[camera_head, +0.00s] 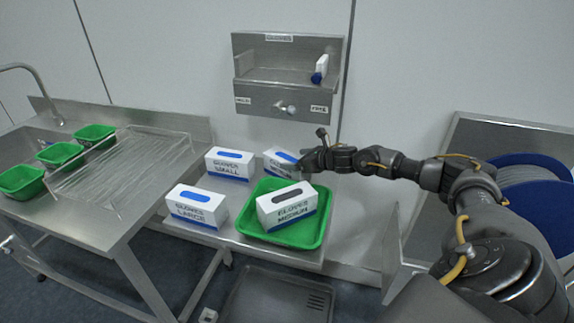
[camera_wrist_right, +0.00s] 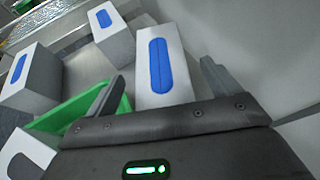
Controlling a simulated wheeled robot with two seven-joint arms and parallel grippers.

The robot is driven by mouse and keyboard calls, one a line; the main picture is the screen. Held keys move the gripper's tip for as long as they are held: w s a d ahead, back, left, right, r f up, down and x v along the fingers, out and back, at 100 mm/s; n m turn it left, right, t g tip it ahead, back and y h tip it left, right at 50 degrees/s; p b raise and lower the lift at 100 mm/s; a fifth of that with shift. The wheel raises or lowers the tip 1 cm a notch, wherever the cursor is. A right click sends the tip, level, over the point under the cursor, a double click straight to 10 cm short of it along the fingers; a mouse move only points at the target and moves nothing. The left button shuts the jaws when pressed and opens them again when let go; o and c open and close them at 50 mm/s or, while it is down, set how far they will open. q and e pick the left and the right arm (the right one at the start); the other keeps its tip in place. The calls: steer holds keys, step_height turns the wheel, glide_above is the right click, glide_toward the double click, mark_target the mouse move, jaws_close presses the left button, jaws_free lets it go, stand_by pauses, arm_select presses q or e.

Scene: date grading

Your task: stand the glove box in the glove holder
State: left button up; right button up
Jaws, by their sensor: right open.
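The steel glove holder (camera_head: 288,99) is on the back wall, with a narrow white-and-blue item (camera_head: 321,68) at its right end. White-and-blue glove boxes sit below it: a small one (camera_head: 230,164), a large one (camera_head: 196,206), and a medium one (camera_head: 287,206) in a green tray. Another glove box (camera_head: 279,158) stands behind the tray, its label partly hidden by my right gripper (camera_head: 306,160). In the right wrist view this box (camera_wrist_right: 163,63) lies between the open fingers of the gripper (camera_wrist_right: 162,72); I cannot tell whether they touch it. My left gripper is not in view.
The green tray (camera_head: 323,222) takes up the right of the steel bench. Several green bins (camera_head: 60,154) and a clear rack (camera_head: 120,172) are at the left. A blue reel (camera_head: 540,200) is at the right.

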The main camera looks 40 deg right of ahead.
mark_target(273, 157)
steer(key=x, duration=0.2)
steer(key=shift+w+f, duration=0.15)
steer(key=shift+w, duration=0.2)
steer(key=c, duration=1.3)
